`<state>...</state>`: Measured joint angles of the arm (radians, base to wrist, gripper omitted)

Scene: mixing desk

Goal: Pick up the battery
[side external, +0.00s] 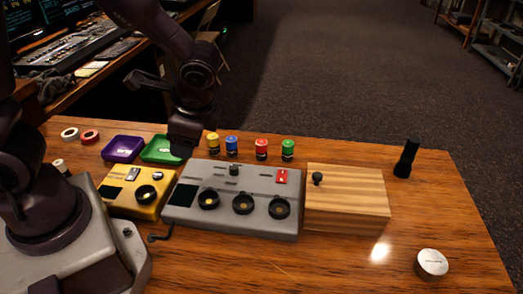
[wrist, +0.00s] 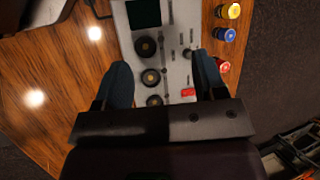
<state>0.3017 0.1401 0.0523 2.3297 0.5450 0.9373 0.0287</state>
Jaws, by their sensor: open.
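No object is clearly marked as a battery. Several small capped cylinders stand in a row behind the grey mixer: yellow (side external: 213,145), blue (side external: 232,147), red (side external: 262,150) and green (side external: 288,150); I cannot tell if one is the battery. The wrist view also shows the yellow one (wrist: 229,11), the blue one (wrist: 225,35) and part of the red one (wrist: 223,67), beyond the right finger. My gripper (wrist: 162,72) is open, with nothing held between its fingers. In the side view my gripper (side external: 184,140) is left of the row, near the mixer's back left corner.
The grey mixer (side external: 225,225) has knobs and a red switch. Left are a yellow device (side external: 118,205), a purple tray (side external: 122,149) and a green tray (side external: 160,149). Right are a wooden box (side external: 345,205), a black flashlight (side external: 406,158) and a white round object (side external: 431,263).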

